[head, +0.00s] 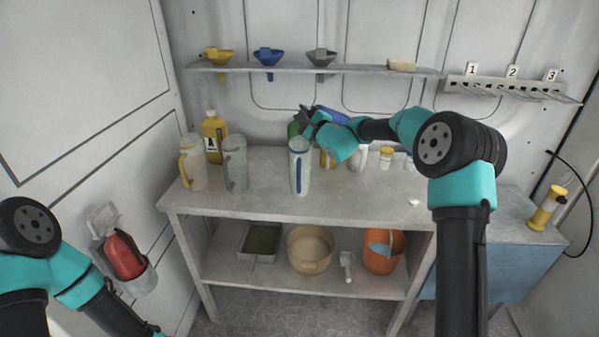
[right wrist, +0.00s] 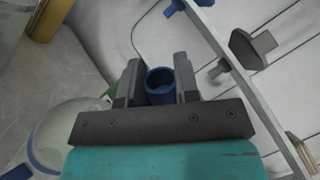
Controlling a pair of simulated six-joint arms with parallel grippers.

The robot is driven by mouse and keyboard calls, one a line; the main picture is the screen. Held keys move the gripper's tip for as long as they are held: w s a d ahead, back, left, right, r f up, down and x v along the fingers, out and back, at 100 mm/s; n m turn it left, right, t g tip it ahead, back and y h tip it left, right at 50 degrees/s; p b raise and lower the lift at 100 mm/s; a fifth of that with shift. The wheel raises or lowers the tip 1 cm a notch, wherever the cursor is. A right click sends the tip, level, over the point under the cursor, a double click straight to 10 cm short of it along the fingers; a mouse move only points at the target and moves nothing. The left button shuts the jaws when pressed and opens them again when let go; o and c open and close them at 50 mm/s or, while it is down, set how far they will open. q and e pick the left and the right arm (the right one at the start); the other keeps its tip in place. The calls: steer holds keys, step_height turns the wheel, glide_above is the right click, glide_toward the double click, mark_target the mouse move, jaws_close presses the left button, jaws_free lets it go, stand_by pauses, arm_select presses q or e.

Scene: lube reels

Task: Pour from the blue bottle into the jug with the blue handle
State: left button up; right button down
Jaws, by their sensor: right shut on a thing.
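The blue bottle (head: 331,115) is in my right gripper (head: 309,117), above the back of the table. It looks tilted in the head view, and the gripper and arm hide part of it. In the right wrist view its round blue neck (right wrist: 160,84) sits between the two fingers (right wrist: 158,88). The jug with the blue handle (head: 299,167) stands upright on the table, in front of and below the gripper. A round blue-edged rim, likely this jug's (right wrist: 62,135), shows at lower left in the right wrist view. I see no liquid flowing. My left gripper is out of view.
The yellow-handled jug (head: 193,165) and grey-handled jug (head: 235,165) stand left. Yellow bottle A (head: 211,128) is behind them; a green bottle (head: 293,129) is near my right gripper. Small jars (head: 386,158) stand right. A shelf (head: 300,69) holds funnels above. The table's front is mostly clear.

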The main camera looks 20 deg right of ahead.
stand_by(0.6)
steer(key=shift+f+n+y, duration=0.3)
steer(key=shift+n, duration=0.5)
steer(key=shift+f, duration=0.1)
steer(key=shift+a+f+n, duration=0.1)
steer(key=shift+f+n, duration=0.2)
steer(key=shift+n, duration=0.5)
steer(key=shift+s+f+n+y, duration=0.1)
steer(key=shift+f+n+y, duration=0.2)
steer(key=shift+n+y, duration=0.35)
steer(key=shift+a+n, duration=0.1)
steer(key=shift+n, duration=0.15)
